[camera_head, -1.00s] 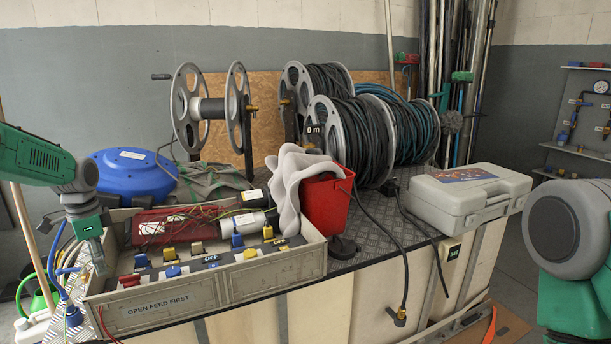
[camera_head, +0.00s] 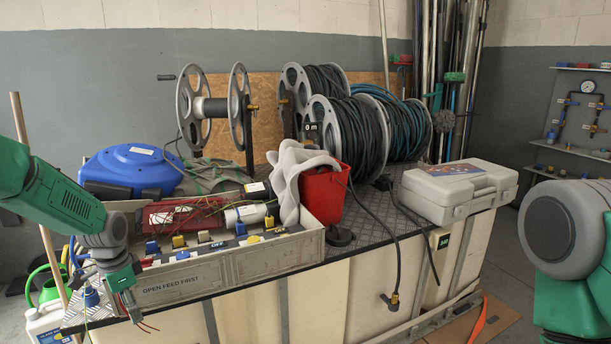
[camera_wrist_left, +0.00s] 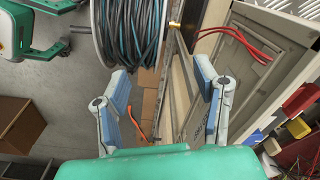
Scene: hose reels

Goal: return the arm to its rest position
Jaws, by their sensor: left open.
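My left arm (camera_head: 65,200) comes in from the left in the head view. Its left gripper (camera_head: 132,305) points down in front of the left end of the grey tray labelled "OPEN FEED FIRST" (camera_head: 215,275), hiding that end. In the left wrist view the two blue-grey fingers of the left gripper (camera_wrist_left: 163,85) are spread wide, with nothing between them. The tray edge (camera_wrist_left: 250,70) lies to the right of the fingers there. My right arm (camera_head: 565,235) shows only as a grey and green joint at the right; its gripper is out of view.
Red wires (camera_head: 145,326) hang by the gripper. A blue drum (camera_head: 125,168), red bucket (camera_head: 325,195), grey case (camera_head: 458,190) and hose reels (camera_head: 345,140) crowd the bench. A white jug (camera_head: 45,322) stands low left. In the wrist view, a reel (camera_wrist_left: 130,30) shows beyond the fingers.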

